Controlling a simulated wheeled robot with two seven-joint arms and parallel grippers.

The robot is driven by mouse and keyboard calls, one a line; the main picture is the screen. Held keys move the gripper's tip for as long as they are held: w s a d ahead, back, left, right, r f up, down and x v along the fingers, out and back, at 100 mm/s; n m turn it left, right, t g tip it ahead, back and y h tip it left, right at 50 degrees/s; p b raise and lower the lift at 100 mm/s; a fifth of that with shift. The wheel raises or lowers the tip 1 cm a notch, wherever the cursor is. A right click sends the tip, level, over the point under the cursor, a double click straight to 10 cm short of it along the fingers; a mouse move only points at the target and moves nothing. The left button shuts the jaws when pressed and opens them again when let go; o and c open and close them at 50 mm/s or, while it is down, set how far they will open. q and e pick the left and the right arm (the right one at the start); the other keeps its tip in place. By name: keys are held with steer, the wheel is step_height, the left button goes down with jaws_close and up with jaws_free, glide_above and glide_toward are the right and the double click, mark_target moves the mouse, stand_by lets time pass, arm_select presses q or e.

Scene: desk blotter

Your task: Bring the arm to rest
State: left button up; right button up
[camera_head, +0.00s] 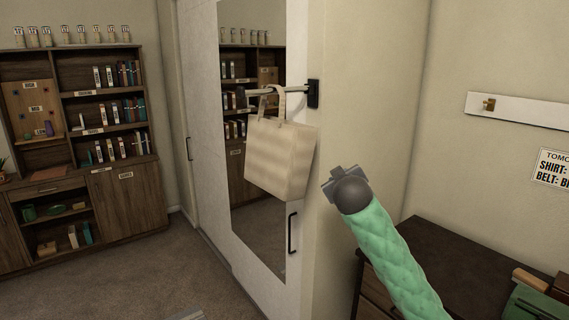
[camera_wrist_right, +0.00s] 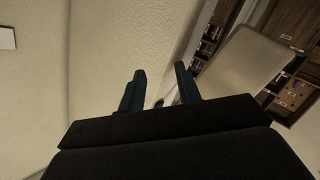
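My right arm (camera_head: 395,255), in a green quilted sleeve, reaches up from the lower right in the head view. Its dark gripper (camera_head: 341,180) is raised in front of the wall, right of the hanging bag and apart from it in the picture. In the right wrist view the two fingers of this gripper (camera_wrist_right: 160,70) stand apart with nothing between them. A cream tote bag (camera_head: 278,158) hangs by its handles from a rod (camera_head: 265,92) with a black wall bracket (camera_head: 313,93). My left gripper is not in view.
A mirrored wardrobe door (camera_head: 255,225) stands behind the bag. A dark dresser (camera_head: 450,260) with items on it is at lower right. A white hook board (camera_head: 520,108) and a sign (camera_head: 553,166) are on the right wall. Bookshelves (camera_head: 110,120) stand at left; carpet (camera_head: 140,275) lies open.

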steer(key=s+d+f+m+g, duration=0.1)
steer(key=s+f+g, duration=0.35)
steer(key=f, duration=1.05)
steer(key=s+f+m+g+y, duration=0.1)
steer(key=s+f, duration=0.7)
steer(key=f, duration=0.7)
steer(key=s+d+f+m+g, duration=0.1)
steer(key=s+f+g, duration=0.2)
steer(key=s+f, duration=0.85)
steer(key=s+a+f+m+g, duration=0.1)
steer(key=s+f+g, duration=0.4)
steer(key=s+f, duration=2.2)
steer(key=s, duration=0.3)
steer(key=shift+s+a+f+g+y, duration=0.35)
steer(key=shift+y, duration=0.05)
